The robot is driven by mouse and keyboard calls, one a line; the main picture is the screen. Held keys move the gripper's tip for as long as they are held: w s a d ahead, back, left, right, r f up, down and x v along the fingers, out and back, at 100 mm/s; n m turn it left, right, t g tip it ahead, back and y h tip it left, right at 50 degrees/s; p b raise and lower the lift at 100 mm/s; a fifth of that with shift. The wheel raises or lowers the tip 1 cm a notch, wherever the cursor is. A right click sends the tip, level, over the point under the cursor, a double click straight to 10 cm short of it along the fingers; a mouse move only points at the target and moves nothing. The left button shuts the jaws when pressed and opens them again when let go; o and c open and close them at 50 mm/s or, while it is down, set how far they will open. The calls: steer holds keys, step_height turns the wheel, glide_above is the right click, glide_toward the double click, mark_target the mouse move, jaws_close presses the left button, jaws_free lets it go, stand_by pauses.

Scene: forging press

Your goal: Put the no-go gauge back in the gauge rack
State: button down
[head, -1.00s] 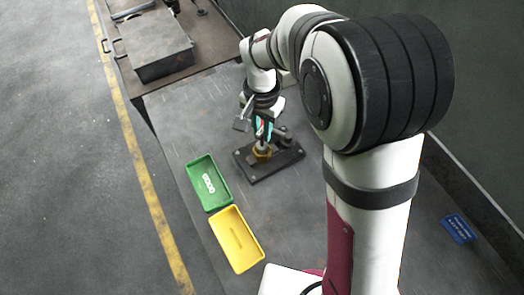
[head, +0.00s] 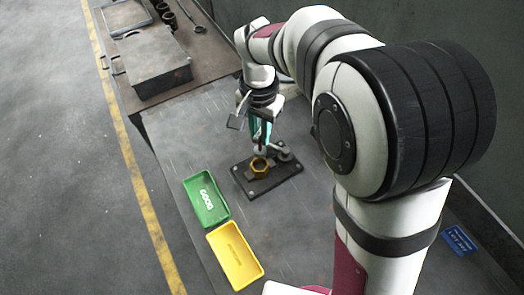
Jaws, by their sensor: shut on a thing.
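My gripper (head: 261,138) has teal fingers and points down over the dark fixture plate (head: 257,188). It is shut on a slim tool with a red part and a grey lower end, which I take to be the no-go gauge (head: 260,150). The gauge hangs roughly upright just above a brass hex nut (head: 259,170) on the fixture. I cannot tell whether its tip is clear of the nut. The gauge's upper part is hidden between the fingers. I cannot make out the gauge rack; my arm covers part of the table behind.
A green tray (head: 207,203) and a yellow tray (head: 235,258) lie left of the fixture. A grey clamp (head: 283,152) stands on the fixture's right side. A metal box (head: 148,65) sits on the far bench.

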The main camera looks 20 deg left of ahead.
steer(key=w+d+f+m, duration=0.3)
steer(key=w+d, duration=0.4)
steer(key=d, duration=0.1)
steer(key=w+d+f+m, duration=0.3)
steer(key=w+d, duration=0.5)
steer(key=d, duration=0.1)
steer(key=shift+d+f, duration=0.15)
steer(key=shift+f, duration=0.05)
steer(key=shift+f, duration=1.85)
stand_by(0.3)
steer(key=c, duration=0.7)
jaws_free()
steer(key=shift+r, duration=5.05)
